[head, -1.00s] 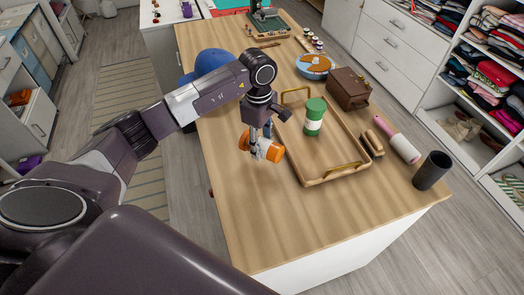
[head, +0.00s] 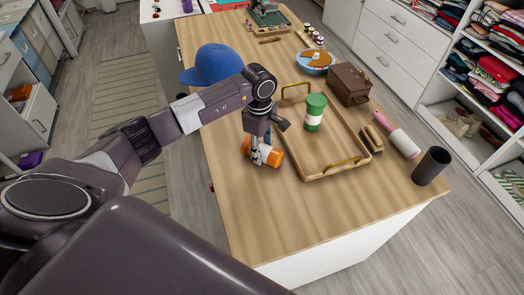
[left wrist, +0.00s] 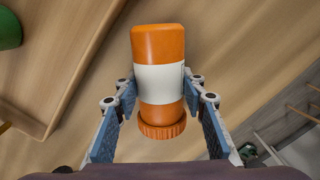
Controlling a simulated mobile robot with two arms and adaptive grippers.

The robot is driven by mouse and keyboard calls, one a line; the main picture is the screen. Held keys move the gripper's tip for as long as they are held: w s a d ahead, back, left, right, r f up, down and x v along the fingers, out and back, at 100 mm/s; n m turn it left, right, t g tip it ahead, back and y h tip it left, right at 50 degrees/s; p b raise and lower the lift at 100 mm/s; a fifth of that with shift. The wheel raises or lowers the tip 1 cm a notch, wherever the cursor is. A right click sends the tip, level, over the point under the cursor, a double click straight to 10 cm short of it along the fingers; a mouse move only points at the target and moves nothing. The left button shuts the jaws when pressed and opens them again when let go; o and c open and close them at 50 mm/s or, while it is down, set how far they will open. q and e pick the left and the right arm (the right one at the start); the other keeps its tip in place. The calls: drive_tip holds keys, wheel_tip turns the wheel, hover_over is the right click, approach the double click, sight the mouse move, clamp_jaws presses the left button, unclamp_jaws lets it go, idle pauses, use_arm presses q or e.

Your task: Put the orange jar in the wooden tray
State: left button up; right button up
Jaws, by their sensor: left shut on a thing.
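The orange jar (head: 274,157) has a white label band and an orange ribbed lid. It lies tilted on its side in my left gripper (head: 258,156), just left of the wooden tray. In the left wrist view the jar (left wrist: 158,50) is between the two fingers of my left gripper (left wrist: 160,98), which is shut on it around the label. The wooden tray (head: 295,159) has two brass handles and holds an upright green jar (head: 314,113) with a white label. The tray's edge also shows in the left wrist view (left wrist: 75,75). My right gripper is not in view.
A blue cap (head: 212,65) lies behind my left arm. A brown box (head: 348,87), a brush (head: 373,138), a lint roller (head: 402,142) and a black cup (head: 431,167) stand right of the tray. The front of the table is clear.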

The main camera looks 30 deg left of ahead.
use_arm(q)
drive_tip(key=shift+s+f, duration=0.15)
drive_tip(key=shift+f, duration=0.25)
drive_tip(key=shift+c, duration=0.7)
drive_tip(key=o, duration=1.1)
drive_tip(key=shift+c, duration=0.2)
drive_tip(key=o, duration=0.4)
drive_tip(key=shift+a, duration=0.1)
